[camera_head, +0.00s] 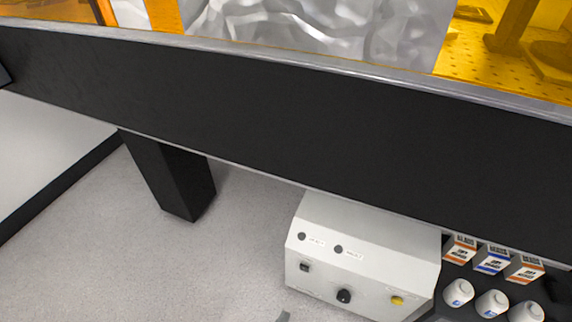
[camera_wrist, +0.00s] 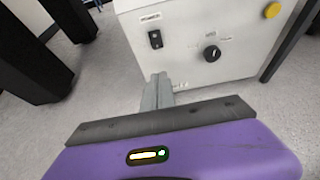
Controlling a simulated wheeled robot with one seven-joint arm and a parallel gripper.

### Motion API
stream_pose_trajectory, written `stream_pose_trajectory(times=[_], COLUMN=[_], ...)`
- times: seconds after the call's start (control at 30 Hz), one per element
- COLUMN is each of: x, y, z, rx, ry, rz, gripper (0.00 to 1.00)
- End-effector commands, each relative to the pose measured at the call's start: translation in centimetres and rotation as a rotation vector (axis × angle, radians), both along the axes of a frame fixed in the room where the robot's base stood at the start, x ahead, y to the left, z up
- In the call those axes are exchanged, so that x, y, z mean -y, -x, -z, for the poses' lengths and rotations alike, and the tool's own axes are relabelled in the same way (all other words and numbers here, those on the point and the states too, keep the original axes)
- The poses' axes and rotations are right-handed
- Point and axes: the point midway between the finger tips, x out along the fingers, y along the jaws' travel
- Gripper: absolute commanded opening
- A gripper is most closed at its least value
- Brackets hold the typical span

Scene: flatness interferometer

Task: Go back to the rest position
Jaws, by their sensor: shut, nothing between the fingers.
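My gripper (camera_wrist: 158,90) shows in the wrist view, its grey fingers together and empty, in front of a purple hand body. The fingertips point toward the lower front of a white control box (camera_wrist: 190,38); whether they touch it I cannot tell. In the head view the control box (camera_head: 365,250) stands below the table edge, with a dark knob (camera_head: 344,296), a black switch (camera_head: 305,267) and a yellow button (camera_head: 397,300). A small grey piece at the bottom edge of the head view may be my fingertip.
A black table side (camera_head: 280,110) crosses the head view, with a black leg (camera_head: 170,175) below it. Small boxes (camera_head: 492,258) and white bottles (camera_head: 491,303) stand on a dark shelf right of the control box. Grey floor (camera_head: 150,270) is open at the left.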

Motion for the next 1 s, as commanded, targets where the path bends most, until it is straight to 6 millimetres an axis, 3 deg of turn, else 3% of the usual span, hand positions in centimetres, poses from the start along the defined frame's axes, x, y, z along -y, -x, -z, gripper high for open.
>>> stream_pose_trajectory(times=[0.17, 0.27, 0.43, 0.6, 0.77, 0.87, 1.0], x=[-0.1, -1.3, -6.9, -8.5, -7.3, -5.2, -1.3], y=[0.0, -0.1, 0.0, 2.6, 5.2, 6.7, 8.5], z=[0.0, 0.6, 0.7, 0.8, -1.3, -3.8, -8.6], rx=[0.007, 0.009, -0.035, -0.134, -0.202, -0.217, -0.197], ry=[-0.020, -0.117, -0.528, -0.994, -1.421, -1.690, -2.039], rz=[0.006, -0.004, -0.015, 0.072, 0.221, 0.334, 0.484], gripper=[0.00, 0.00, 0.00, 0.00, 0.00, 0.00, 0.00])
